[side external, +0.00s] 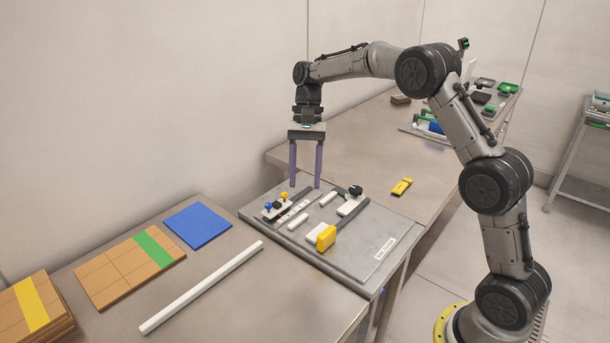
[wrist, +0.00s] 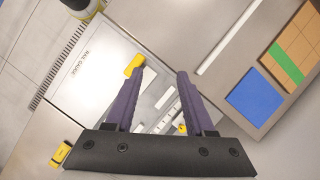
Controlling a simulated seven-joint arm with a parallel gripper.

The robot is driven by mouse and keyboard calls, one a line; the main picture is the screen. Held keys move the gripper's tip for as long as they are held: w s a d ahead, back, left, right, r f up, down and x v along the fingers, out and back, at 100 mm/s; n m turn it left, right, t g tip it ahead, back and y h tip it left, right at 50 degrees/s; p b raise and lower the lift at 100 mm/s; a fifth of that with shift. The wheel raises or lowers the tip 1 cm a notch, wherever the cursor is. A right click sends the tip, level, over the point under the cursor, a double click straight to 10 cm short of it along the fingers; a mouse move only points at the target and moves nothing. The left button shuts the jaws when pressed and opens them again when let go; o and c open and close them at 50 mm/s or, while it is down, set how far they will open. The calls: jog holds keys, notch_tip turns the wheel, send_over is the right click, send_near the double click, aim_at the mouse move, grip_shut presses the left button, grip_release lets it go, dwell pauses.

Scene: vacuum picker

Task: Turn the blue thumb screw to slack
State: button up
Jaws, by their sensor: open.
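The blue thumb screw (side external: 268,206) is a small knob on a low block at the left side of the grey fixture plate (side external: 360,259). A black knob and a yellow knob (side external: 285,195) stand close beside it. In the wrist view I cannot make out the blue screw; the fingers and gripper body cover part of the plate. My gripper (side external: 305,187) points down with two purple fingers apart and nothing between them. It hangs above the far part of the plate, to the right of the blue screw in the side view. Its fingers also show in the wrist view (wrist: 161,72).
The plate also bears a yellow block (side external: 326,238), white bars and a black knob (side external: 356,190). A blue square (side external: 198,225), cardboard sheets (side external: 130,268) and a long white strip (side external: 203,287) lie left of it. A yellow item (side external: 402,187) lies on the bench at right.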

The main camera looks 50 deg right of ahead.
jog(key=t+h, duration=0.2)
jog(key=h, duration=0.2)
send_over(268, 204)
notch_tip(268, 204, down, 13)
jog(key=shift+s+f, duration=0.1)
jog(key=shift+f, duration=0.05)
dwell(0.5)
grip_shut()
